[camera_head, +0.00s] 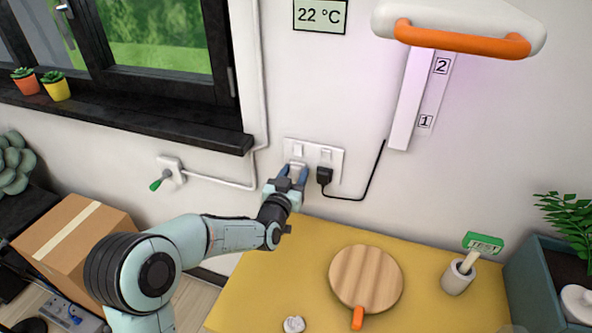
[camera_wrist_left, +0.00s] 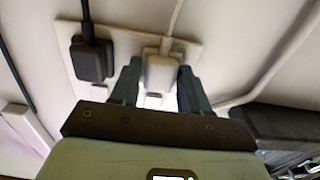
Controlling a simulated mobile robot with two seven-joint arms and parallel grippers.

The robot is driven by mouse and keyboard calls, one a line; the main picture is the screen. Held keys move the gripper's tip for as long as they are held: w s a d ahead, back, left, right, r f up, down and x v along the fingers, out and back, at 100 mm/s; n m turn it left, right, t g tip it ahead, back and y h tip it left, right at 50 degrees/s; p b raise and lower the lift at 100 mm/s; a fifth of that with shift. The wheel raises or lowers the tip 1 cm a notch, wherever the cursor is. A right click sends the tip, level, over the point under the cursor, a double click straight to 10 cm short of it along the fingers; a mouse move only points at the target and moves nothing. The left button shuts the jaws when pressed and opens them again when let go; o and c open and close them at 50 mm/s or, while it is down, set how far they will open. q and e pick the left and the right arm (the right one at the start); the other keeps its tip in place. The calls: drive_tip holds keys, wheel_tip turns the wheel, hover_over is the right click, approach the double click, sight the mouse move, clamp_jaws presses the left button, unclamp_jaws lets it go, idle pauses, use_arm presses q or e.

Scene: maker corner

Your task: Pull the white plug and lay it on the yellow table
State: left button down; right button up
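The white plug (camera_head: 297,167) sits in the left socket of the white wall plate (camera_head: 334,168). In the left wrist view the white plug (camera_wrist_left: 160,72) shows between the fingers, its white cord running away from it. My left gripper (camera_head: 294,174) is at the wall with one finger on each side of the plug, and it looks shut on it. It also shows in the left wrist view (camera_wrist_left: 160,84). The yellow table (camera_head: 262,275) stands below the socket. My right gripper is not in view.
A black plug (camera_head: 324,176) sits close to the right of the white one, its cord leading to a lamp (camera_head: 404,110). A round wooden board (camera_head: 366,275), a small white object (camera_head: 293,324) and a cup (camera_head: 457,278) are on the table. The table's back left is bare.

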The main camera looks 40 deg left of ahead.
use_arm(q)
drive_tip(key=shift+s, duration=0.15)
drive_tip(key=b+v, duration=0.3)
drive_tip(key=v, duration=0.2)
drive_tip(key=shift+s+d, duration=0.15)
drive_tip(key=shift+s, duration=0.2)
idle(0.7)
idle(0.5)
